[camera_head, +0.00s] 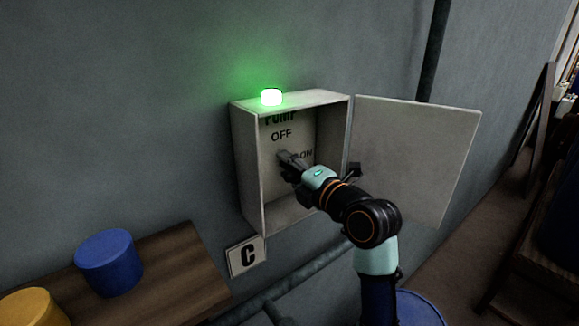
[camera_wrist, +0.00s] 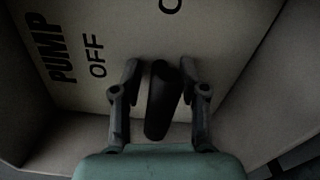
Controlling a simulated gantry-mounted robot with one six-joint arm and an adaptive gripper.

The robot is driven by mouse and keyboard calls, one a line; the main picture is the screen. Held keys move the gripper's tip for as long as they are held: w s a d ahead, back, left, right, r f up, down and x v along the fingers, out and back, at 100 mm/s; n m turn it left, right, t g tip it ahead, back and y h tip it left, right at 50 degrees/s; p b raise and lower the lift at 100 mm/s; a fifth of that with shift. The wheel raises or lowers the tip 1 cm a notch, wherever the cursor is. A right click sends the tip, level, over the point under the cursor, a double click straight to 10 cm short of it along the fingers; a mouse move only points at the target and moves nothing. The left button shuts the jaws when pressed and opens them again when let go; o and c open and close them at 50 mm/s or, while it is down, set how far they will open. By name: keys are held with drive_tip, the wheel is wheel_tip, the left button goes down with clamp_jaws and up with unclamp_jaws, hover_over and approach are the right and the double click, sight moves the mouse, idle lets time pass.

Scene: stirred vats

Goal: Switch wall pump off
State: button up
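The pump box (camera_head: 246,165) is fixed to the wall with its door (camera_head: 418,155) swung open to the right. Its back panel reads PUMP, OFF and ON. A lit green lamp (camera_head: 271,97) sits on top. My gripper (camera_head: 287,160) reaches into the box, between the OFF and ON labels. In the wrist view, a dark switch handle (camera_wrist: 163,102) stands between the two fingers of my gripper (camera_wrist: 160,70). The fingers are apart, with a gap visible on the left side; contact on the right is unclear. In the head view my gripper hides the handle.
A wooden table (camera_head: 165,265) with a blue container (camera_head: 109,262) and a yellow container (camera_head: 35,307) is at lower left. A pipe (camera_head: 310,268) runs below the box.

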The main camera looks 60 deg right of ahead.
clamp_jaws()
drive_tip(key=m+b, duration=0.1)
drive_tip(key=m, duration=0.3)
drive_tip(key=shift+m, duration=0.3)
drive_tip(key=m, duration=0.4)
drive_tip(key=shift+m, duration=0.3)
drive_tip(key=m+p, duration=0.1)
drive_tip(key=m, duration=0.3)
drive_tip(key=shift+r+m, duration=0.1)
drive_tip(key=shift+m, duration=0.2)
drive_tip(key=shift+m+p, duration=0.8)
drive_tip(key=shift+m, duration=1.3)
